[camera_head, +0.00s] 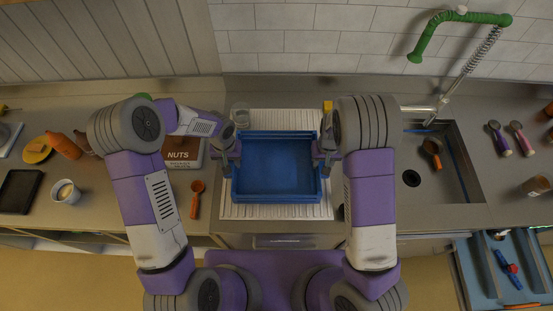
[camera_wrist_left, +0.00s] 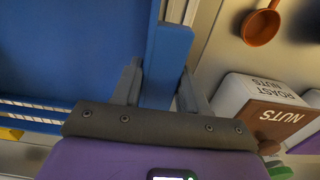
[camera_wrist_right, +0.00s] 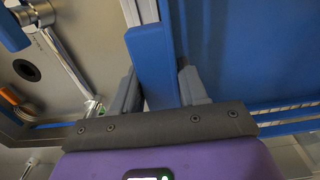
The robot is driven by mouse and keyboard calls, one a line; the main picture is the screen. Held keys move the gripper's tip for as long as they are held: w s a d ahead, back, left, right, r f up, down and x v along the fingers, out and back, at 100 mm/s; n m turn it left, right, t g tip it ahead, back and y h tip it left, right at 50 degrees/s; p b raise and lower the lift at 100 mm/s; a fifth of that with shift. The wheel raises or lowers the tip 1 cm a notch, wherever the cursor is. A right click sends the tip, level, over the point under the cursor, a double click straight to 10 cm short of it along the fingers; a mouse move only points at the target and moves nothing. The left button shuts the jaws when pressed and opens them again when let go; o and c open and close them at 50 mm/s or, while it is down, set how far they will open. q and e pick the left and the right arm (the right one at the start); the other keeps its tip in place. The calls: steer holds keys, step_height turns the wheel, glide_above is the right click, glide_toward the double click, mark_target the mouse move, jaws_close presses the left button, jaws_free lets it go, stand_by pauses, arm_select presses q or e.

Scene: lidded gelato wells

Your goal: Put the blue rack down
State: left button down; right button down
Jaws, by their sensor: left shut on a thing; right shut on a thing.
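The blue rack (camera_head: 278,178) is an open, shallow tray, level, over the white ribbed mat (camera_head: 275,212) in the middle of the counter. I cannot tell whether its underside touches the mat. My left gripper (camera_head: 233,160) is shut on the rack's left wall; in the left wrist view its fingers (camera_wrist_left: 160,88) straddle the blue wall (camera_wrist_left: 168,60). My right gripper (camera_head: 324,157) is shut on the right wall; in the right wrist view its fingers (camera_wrist_right: 160,88) straddle that wall (camera_wrist_right: 152,58). The rack looks empty inside.
A brown nuts box (camera_head: 182,153) and an orange scoop (camera_head: 197,198) are left of the mat. A clear glass container (camera_head: 240,115) stands behind the rack's left corner. The sink (camera_head: 440,185) is to the right, with a green-hosed tap (camera_head: 455,20).

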arm_select(q)
steer(key=shift+f, duration=0.4)
arm_select(e)
steer(key=shift+f, duration=0.35)
arm_select(q)
steer(key=c, duration=0.6)
jaws_free()
arm_select(e)
steer(key=c, duration=0.6)
jaws_free()
arm_select(q)
steer(key=shift+r, duration=0.1)
step_height(320, 180, up, 11)
steer(key=shift+f, duration=0.1)
arm_select(e)
steer(key=shift+r, duration=0.15)
arm_select(q)
steer(key=shift+r, duration=0.55)
arm_select(e)
step_height(320, 180, up, 12)
